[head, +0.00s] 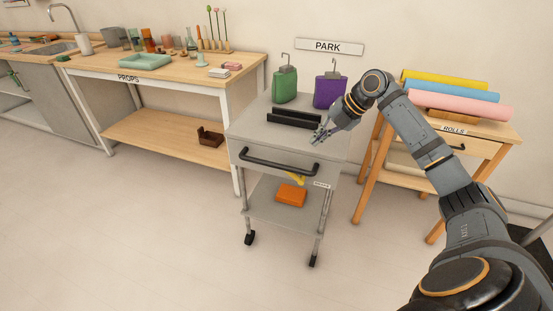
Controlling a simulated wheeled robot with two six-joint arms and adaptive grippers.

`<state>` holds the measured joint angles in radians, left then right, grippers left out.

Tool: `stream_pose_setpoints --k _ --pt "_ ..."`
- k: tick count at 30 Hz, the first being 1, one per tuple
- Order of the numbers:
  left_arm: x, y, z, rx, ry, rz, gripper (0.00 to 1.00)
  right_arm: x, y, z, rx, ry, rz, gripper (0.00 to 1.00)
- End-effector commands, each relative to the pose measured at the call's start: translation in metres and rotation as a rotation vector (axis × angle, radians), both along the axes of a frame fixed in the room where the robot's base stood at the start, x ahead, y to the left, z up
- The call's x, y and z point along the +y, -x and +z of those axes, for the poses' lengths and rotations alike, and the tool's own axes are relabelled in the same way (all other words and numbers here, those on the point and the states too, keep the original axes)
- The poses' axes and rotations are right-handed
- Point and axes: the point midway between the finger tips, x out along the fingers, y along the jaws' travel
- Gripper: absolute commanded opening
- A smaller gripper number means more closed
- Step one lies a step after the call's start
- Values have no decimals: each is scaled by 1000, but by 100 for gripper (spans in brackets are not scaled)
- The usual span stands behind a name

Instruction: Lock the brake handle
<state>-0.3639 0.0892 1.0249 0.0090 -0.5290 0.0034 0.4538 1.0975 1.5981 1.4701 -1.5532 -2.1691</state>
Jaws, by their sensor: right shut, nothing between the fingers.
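A grey wheeled cart (262,140) stands in the middle under a PARK sign on the wall. A small yellow part (297,178), which looks like the brake handle, shows below the cart's front bar, beside a small white label (321,184). It is partly covered by the bar and its exact angle is hard to tell. My right gripper (318,136) is over the right side of the cart's top, above and behind the yellow part and apart from it. Its fingers are shut and empty. My left gripper is not in view.
Green (285,85) and purple (329,91) bottles and a dark rack (294,118) stand on the cart top. A dark bar handle (278,162) crosses its front. An orange block (291,195) lies on the lower shelf. The rolls table (490,130) is right; floor in front is clear.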

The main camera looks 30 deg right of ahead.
Motion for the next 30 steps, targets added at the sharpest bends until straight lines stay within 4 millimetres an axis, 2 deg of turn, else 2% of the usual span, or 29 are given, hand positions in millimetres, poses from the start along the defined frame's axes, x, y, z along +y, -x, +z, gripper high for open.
stream_pose_setpoints --k 9,13,30 --pt "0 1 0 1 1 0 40 0 0 -1 1 -1 -2 0" --pt "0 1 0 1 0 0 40 4 -5 -10 0 -3 -1 0" --pt "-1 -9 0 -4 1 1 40 46 -52 -103 2 -4 -1 0"
